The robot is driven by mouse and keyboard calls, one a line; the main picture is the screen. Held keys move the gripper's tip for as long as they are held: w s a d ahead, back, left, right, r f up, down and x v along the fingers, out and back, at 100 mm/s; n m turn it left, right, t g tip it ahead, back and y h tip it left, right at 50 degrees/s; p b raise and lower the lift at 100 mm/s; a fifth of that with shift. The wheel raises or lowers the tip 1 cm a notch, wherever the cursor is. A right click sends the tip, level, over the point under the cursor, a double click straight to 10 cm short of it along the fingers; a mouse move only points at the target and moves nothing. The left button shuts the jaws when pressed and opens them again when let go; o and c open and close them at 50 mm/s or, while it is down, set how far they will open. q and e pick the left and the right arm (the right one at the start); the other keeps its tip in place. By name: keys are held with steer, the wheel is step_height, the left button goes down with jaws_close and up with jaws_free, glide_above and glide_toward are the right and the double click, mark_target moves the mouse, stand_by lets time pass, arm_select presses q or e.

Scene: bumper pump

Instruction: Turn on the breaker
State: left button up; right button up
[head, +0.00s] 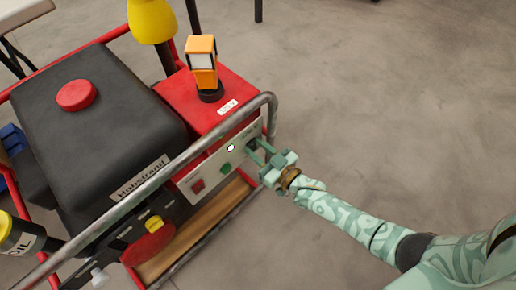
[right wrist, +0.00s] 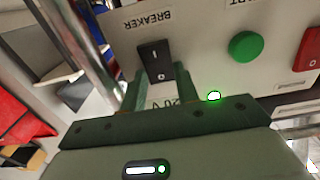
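The breaker is a small black rocker switch marked I and O (right wrist: 156,62), under the label BREAKER on a pale panel (right wrist: 205,32). In the head view it is at the panel's far right end, mostly hidden by my right gripper. My right gripper (head: 258,150) is in front of the panel, its two fingers apart. In the right wrist view its fingertips (right wrist: 160,88) stand on either side of the rocker, with nothing held between them. I cannot tell whether they touch the panel. My left gripper is not in view.
A metal tube rail (head: 185,155) runs close above the panel. A green button (head: 225,168), a red switch (head: 198,185) and a lit green-white lamp (head: 230,147) are on the panel. An orange lamp (head: 202,60) stands on the red box. Bare floor lies to the right.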

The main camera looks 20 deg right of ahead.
steer(key=shift+f, duration=0.2)
steer(key=shift+f+t+b, duration=0.15)
steer(key=shift+t+b, duration=0.2)
steer(key=shift+t, duration=0.15)
steer(key=shift+t+y, duration=0.4)
steer(key=shift+t, duration=0.2)
steer(key=shift+s, duration=0.1)
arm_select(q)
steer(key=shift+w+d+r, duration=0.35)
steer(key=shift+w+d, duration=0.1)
arm_select(e)
steer(key=shift+t, duration=0.3)
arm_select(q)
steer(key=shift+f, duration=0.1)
arm_select(e)
steer(key=o, duration=1)
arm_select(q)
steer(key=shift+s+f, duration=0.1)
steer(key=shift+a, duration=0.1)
